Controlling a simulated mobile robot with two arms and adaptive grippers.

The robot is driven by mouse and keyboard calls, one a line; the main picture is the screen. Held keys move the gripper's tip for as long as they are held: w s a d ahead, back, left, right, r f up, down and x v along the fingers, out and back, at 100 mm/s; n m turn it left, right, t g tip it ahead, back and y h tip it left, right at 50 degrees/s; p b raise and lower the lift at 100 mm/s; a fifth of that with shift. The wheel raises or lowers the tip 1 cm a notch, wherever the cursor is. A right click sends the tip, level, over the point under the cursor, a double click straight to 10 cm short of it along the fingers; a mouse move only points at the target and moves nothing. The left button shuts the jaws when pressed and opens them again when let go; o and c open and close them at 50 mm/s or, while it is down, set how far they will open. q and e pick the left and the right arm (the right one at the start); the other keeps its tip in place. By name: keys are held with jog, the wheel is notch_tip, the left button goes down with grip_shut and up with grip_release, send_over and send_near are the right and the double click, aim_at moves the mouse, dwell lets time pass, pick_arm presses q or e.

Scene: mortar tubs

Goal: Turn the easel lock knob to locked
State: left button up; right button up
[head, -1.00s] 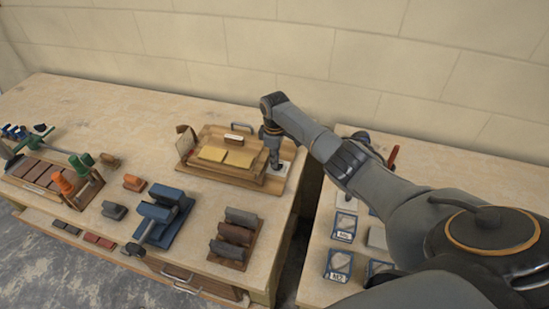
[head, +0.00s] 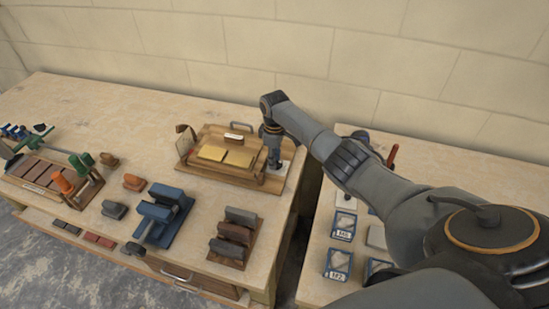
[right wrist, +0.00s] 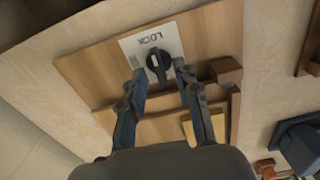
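The easel (head: 216,173) is a wooden board with yellow pads on the left bench; its bare wood also fills the middle of the right wrist view (right wrist: 100,70). The black lock knob (right wrist: 158,61) sits on a white plate marked LOCK (right wrist: 133,46). A pale line shows on the knob's face; whether it stands at locked I cannot tell. My right gripper (right wrist: 159,70) is open, its fingertips on either side of the knob, with a gap visible. In the head view my right gripper (head: 274,162) points down at the easel's right end and hides the knob. My left gripper is not in view.
A blue vise (head: 163,212), a rack of dark blocks (head: 235,232) and a small orange block (head: 134,182) stand in front of the easel. Blue-framed boxes (head: 339,263) stand on the right bench. A gap separates the benches. The left bench's back is clear.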

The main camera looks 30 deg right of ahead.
notch_tip(320, 180, up, 12)
dwell(0.5)
jog(key=shift+f, duration=0.1)
dwell(0.4)
